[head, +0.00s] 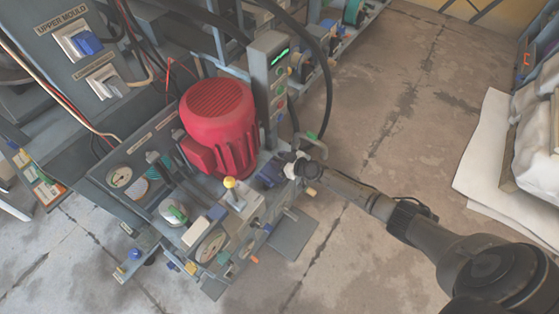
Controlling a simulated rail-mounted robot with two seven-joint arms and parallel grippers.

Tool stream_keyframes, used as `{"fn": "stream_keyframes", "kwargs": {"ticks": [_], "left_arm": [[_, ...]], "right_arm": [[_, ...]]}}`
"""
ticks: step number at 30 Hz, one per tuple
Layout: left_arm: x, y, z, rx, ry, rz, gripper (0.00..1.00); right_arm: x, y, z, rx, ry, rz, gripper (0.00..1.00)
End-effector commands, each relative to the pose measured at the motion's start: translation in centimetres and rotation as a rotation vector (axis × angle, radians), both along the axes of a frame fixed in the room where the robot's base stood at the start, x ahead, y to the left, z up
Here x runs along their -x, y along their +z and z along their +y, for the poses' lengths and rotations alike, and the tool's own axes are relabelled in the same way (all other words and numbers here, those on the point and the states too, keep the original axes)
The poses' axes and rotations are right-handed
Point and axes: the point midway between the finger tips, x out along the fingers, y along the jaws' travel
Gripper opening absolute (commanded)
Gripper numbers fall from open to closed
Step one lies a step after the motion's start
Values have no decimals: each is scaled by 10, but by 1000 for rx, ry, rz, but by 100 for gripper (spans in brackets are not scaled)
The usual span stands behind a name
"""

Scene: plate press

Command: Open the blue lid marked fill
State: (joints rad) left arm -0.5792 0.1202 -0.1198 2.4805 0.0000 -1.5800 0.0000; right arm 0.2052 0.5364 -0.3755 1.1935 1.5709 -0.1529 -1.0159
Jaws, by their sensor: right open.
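A small dark blue part (270,173) sits on the grey hydraulic unit (293,233), in front of the red motor (216,112). No word "fill" can be read on it, so I cannot tell whether it is the lid. My right gripper (291,163) is open, just right of the blue part, with the arm coming in from the lower right. The fingertips are small and partly lost among the fittings, and I cannot tell whether they touch anything. My left gripper is not in view.
A grey control post (269,75) and black hoses stand behind my gripper. Another blue part (134,253) is at the lower left. Open concrete floor (400,130) lies to the right.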

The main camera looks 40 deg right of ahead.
Motion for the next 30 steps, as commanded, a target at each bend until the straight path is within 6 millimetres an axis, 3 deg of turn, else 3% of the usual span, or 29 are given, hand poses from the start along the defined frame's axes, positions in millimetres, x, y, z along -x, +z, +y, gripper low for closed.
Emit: {"fn": "stream_keyframes", "kwargs": {"ticks": [8,20,30], "left_arm": [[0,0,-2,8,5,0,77],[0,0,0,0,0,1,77],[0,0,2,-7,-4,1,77]], "right_arm": [[0,0,0,-1,0,0,39],[0,0,0,-1,0,0,1],[0,0,0,-1,0,0,0]]}}
